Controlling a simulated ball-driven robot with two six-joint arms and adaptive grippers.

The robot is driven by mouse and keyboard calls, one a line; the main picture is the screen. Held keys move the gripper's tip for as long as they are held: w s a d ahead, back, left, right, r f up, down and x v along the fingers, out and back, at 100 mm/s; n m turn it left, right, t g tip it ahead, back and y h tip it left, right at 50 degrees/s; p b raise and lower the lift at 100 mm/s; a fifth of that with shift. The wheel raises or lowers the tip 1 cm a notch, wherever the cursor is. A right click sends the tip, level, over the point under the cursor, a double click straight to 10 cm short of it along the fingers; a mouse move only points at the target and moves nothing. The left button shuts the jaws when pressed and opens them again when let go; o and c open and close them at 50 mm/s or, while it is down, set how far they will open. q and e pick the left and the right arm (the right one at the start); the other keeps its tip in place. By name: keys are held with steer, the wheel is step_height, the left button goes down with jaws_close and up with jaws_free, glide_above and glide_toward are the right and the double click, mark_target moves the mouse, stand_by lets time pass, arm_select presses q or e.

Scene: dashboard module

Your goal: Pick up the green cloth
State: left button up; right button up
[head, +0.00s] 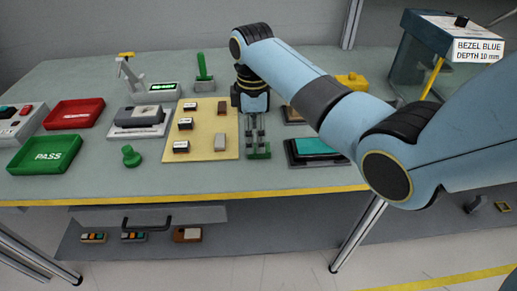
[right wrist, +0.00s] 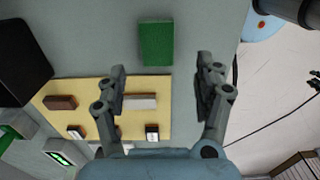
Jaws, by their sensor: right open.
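The green cloth (head: 260,155) is a small flat green rectangle on the table near its front, right of the yellow mat. It also shows whole in the right wrist view (right wrist: 156,43), lying past the fingertips. My right gripper (head: 257,143) points down over the table at the cloth, its fingers partly in front of it in the head view. In the right wrist view the two fingers (right wrist: 161,65) are spread apart with nothing between them. Whether the fingertips touch the cloth or table cannot be told. My left gripper is not in view.
The yellow mat (head: 204,109) with several small blocks lies just left of the gripper. A black tray with a teal top (head: 318,149) lies close on the right. A green knob (head: 131,157), green PASS tray (head: 46,155) and red tray (head: 74,114) stand left.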

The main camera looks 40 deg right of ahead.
mark_target(255, 147)
steer(key=f, duration=0.4)
steer(key=shift+w+d+f, duration=0.1)
steer(key=shift+d+f, duration=0.15)
steer(key=shift+f, duration=0.15)
steer(key=c, duration=1)
steer(key=shift+c, duration=0.2)
steer(key=shift+r, duration=0.15)
